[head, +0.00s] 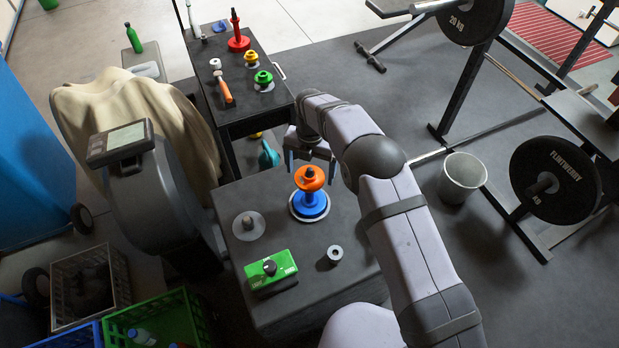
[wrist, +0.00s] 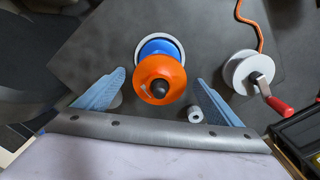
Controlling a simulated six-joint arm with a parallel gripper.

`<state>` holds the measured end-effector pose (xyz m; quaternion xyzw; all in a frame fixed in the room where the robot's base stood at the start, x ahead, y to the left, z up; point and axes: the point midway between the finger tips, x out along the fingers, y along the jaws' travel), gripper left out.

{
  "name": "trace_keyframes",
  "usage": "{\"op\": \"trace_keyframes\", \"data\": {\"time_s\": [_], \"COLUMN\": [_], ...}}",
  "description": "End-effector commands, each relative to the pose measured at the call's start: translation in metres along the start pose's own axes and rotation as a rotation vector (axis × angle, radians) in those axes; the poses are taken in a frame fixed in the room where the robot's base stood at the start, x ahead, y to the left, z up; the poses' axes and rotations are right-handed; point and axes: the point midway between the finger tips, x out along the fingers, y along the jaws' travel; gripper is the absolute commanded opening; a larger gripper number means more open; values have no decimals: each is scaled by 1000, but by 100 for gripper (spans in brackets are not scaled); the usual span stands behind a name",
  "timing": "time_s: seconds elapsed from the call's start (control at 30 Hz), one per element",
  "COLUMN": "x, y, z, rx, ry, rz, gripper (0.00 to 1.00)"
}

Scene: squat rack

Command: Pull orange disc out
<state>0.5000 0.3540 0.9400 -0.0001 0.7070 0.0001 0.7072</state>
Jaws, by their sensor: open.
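The orange disc (head: 309,179) sits on top of a blue spool-like piece (head: 310,204) on a dark post, standing on a pale round base on the near dark tabletop. In the wrist view the orange disc (wrist: 160,72) shows from above, with the dark post tip in its middle and the blue piece (wrist: 158,46) partly hidden under it. My gripper (head: 309,168) is open and empty, with its blue fingers apart. In the wrist view the fingers of my gripper (wrist: 161,78) stand to the left and right of the disc, with gaps on both sides.
On the same tabletop are a grey disc with a peg (head: 248,226), a green box with a black knob (head: 270,270) and a small grey ring (head: 335,254). A farther table (head: 262,107) holds red, yellow and green pieces. A grey bin (head: 462,177) stands right.

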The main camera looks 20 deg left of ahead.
Motion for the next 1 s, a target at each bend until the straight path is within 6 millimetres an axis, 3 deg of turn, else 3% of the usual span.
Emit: {"op": "trace_keyframes", "data": {"time_s": [0.17, 0.27, 0.43, 1.0], "x": [0, 0, 0, -7], "y": [0, 0, 0, 1], "z": [0, 0, 0, 1], "rx": [0, 0, 0, 0], "ry": [0, 0, 0, -4], "rz": [0, 0, 0, 3], "gripper": [88, 69, 28, 27]}}
